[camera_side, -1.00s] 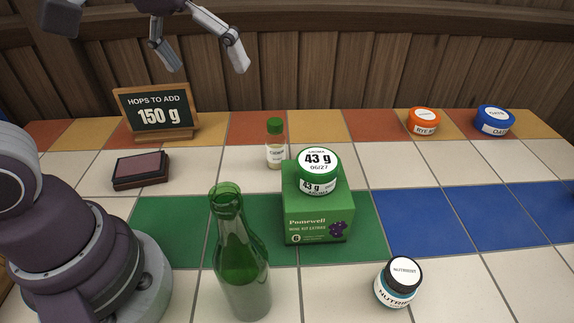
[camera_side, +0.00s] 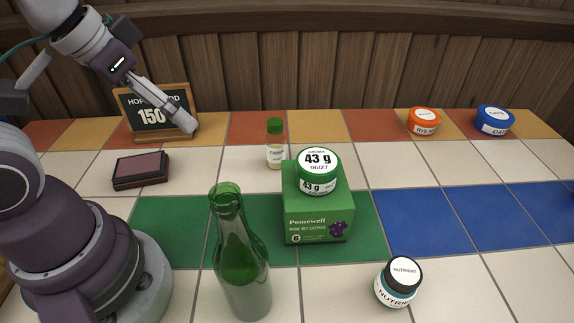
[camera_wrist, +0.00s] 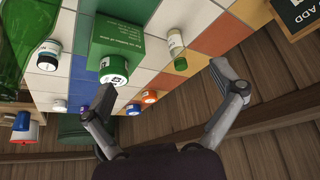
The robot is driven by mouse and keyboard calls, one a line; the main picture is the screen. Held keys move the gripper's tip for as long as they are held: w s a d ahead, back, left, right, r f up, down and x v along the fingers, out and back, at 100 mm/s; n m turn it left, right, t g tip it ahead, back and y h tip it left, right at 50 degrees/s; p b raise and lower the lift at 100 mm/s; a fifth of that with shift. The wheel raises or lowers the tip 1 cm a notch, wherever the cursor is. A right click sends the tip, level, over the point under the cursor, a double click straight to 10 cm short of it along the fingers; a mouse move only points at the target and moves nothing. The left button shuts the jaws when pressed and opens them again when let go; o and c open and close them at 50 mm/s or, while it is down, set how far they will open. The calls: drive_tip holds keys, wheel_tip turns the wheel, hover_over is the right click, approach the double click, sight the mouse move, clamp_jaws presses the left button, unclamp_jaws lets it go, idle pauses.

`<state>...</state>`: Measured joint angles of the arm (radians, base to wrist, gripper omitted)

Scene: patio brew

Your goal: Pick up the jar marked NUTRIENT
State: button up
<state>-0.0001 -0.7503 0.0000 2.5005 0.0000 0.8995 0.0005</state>
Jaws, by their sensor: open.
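The NUTRIENT jar (camera_side: 396,287) stands upright on white tiles at the front right in the side view. It has a black lid with a white label and a blue-green band. In the wrist view, a small jar beside the green box appears to be it (camera_wrist: 49,56). My gripper (camera_side: 188,124) is raised at the back left, in front of the chalkboard, far from the jar. In the wrist view its two fingers (camera_wrist: 165,86) are spread apart with nothing held between them.
A green bottle (camera_side: 242,265) and a green box (camera_side: 318,222) with a green-lidded jar (camera_side: 317,172) on top stand left of the NUTRIENT jar. A small vial (camera_side: 275,150), ink pad (camera_side: 141,169), chalkboard (camera_side: 180,98), orange-lidded jar (camera_side: 424,122) and blue-lidded jar (camera_side: 494,121) stand farther back. Blue tiles are mostly clear.

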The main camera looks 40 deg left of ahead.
drive_tip(key=shift+c, duration=0.5)
drive_tip(key=m+g+h, duration=0.3)
drive_tip(key=m, duration=0.6)
hover_over(396, 282)
drive_tip(key=a, duration=0.3)
wheel_tip(396, 282, down, 11)
drive_tip(key=x, duration=1)
drive_tip(key=shift+s+d+r, duration=0.1)
drive_tip(key=shift+d, duration=0.15)
drive_tip(key=shift+r, duration=0.1)
drive_tip(key=c, duration=1.3)
